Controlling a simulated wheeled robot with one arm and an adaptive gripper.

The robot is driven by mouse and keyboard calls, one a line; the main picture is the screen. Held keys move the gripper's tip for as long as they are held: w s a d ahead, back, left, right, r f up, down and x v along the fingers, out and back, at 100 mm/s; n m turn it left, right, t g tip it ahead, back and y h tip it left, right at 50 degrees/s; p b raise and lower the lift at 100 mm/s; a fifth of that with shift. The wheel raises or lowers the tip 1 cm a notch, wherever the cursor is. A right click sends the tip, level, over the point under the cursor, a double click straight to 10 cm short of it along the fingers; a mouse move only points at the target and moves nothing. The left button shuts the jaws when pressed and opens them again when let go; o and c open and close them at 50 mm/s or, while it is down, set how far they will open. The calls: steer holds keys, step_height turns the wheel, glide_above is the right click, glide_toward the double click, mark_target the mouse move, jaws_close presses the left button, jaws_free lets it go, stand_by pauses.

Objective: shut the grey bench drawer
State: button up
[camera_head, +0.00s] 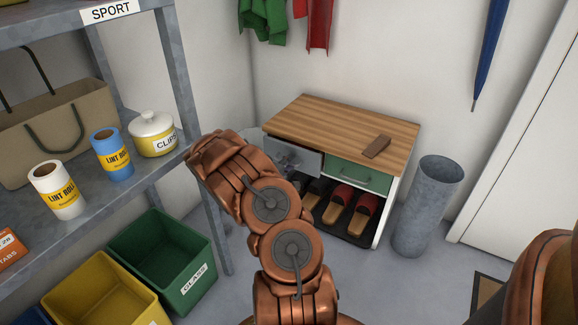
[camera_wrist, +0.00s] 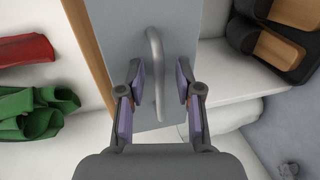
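The grey bench drawer (camera_head: 313,161) is at the upper left of the bench, under its wooden top (camera_head: 345,127). Its front appears to stand somewhat forward of the green drawer beside it. In the wrist view the grey drawer front (camera_wrist: 185,25) fills the middle, with its curved grey bar handle (camera_wrist: 155,60). My gripper (camera_wrist: 158,76) is open, with one finger on each side of the handle; I cannot tell whether either touches it. In the head view my arm hides the left part of the drawer and much of my gripper.
The green drawer (camera_head: 357,174) looks shut; a brown block (camera_head: 377,146) lies above it. Red-topped slippers (camera_head: 339,203) sit on the lower shelf. A grey cylindrical bin (camera_head: 426,208) stands right. Shelving with a green crate (camera_head: 165,255) and yellow crate (camera_head: 100,295) stands left.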

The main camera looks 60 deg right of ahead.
steer(key=shift+d, duration=0.1)
jaws_close()
stand_by(0.3)
stand_by(0.4)
